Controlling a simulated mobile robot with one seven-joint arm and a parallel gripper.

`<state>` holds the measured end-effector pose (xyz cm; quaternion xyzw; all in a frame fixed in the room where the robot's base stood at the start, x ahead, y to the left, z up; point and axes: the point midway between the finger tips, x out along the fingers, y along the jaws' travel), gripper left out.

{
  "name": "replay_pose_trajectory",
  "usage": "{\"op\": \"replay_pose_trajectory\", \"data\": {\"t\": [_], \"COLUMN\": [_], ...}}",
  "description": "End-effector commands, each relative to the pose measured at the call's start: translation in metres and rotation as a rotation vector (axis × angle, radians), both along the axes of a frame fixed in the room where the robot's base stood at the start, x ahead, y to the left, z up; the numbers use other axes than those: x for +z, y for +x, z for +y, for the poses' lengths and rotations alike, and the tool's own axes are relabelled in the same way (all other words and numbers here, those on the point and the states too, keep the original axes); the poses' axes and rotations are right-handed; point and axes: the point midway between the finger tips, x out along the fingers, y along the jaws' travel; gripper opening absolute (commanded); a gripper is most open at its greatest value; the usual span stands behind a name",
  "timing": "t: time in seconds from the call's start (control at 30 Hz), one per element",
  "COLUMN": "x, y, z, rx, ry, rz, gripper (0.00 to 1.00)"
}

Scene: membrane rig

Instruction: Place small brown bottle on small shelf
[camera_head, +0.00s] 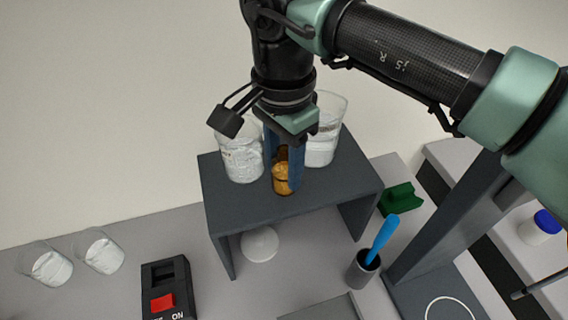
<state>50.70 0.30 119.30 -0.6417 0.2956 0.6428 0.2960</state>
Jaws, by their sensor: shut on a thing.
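The small brown bottle (282,180) is upright between the blue fingers of my gripper (284,168). My gripper points down and is shut on the bottle, hiding its upper part. The bottle is over the front part of the small dark grey shelf (235,207), between two glass beakers. Its base appears at or very near the shelf top; I cannot tell whether it touches.
A beaker (241,160) stands left of my gripper and another beaker (324,140) stands behind it to the right, both close. Below are a white round object (260,244), a cup (362,270) with a blue-handled tool, and a red-switched box (167,290).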

Motion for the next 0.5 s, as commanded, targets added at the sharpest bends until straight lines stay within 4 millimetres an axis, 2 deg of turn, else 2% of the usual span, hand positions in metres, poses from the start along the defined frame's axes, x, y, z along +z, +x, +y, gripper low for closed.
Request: {"op": "replay_pose_trajectory", "data": {"t": [0.1,0.43,0.47,0.5], "x": [-0.013,-0.019,-0.019,-0.018], "y": [-0.001,0.000,0.000,0.000], "z": [0.000,0.000,0.000,0.000], "rx": [0.000,0.000,0.000,0.000], "ry": [0.001,0.000,-0.001,-0.001], "rz": [0.002,-0.001,-0.001,-0.001], "gripper": [0.00,0.00,0.47,0.55]}}
